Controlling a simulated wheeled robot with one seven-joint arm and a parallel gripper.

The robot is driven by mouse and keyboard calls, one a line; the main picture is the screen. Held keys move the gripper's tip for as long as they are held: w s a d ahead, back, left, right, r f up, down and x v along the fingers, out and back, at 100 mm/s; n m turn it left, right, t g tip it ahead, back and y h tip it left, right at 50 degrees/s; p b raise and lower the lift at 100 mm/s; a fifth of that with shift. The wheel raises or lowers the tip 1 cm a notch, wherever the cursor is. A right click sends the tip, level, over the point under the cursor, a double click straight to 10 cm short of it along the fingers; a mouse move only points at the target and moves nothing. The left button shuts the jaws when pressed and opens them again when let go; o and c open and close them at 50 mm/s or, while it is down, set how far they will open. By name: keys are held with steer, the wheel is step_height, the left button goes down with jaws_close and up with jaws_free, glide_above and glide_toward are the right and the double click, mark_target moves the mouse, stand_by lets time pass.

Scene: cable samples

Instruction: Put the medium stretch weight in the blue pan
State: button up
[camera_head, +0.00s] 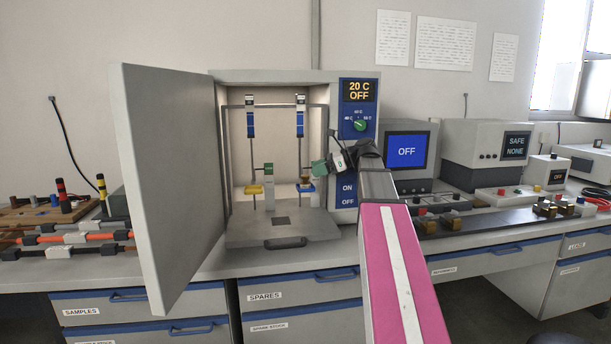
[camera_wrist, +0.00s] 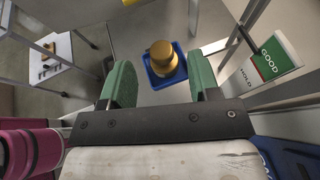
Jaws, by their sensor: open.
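A brass stretch weight (camera_wrist: 163,55) stands in the blue pan (camera_wrist: 153,80) in the wrist view. In the head view the blue pan (camera_head: 303,188) hangs inside the open chamber at the right, with the weight (camera_head: 305,181) on it. I cannot read a size on the weight. My gripper (camera_wrist: 160,83) is open, with its green fingertips apart at the left and right of the picture and the weight beyond the gap between them. In the head view my gripper (camera_head: 326,165) is at the chamber's right side, beside the weight and apart from it.
The chamber door (camera_head: 165,180) stands open at the left. A yellow pan (camera_head: 254,190) hangs left of the blue one. A GOOD/HOLD card (camera_wrist: 272,62) stands close to my gripper's right in the wrist view. Other brass weights (camera_head: 545,208) stand on the bench at right.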

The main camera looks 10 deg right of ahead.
steer(key=v, duration=0.5)
stand_by(1.2)
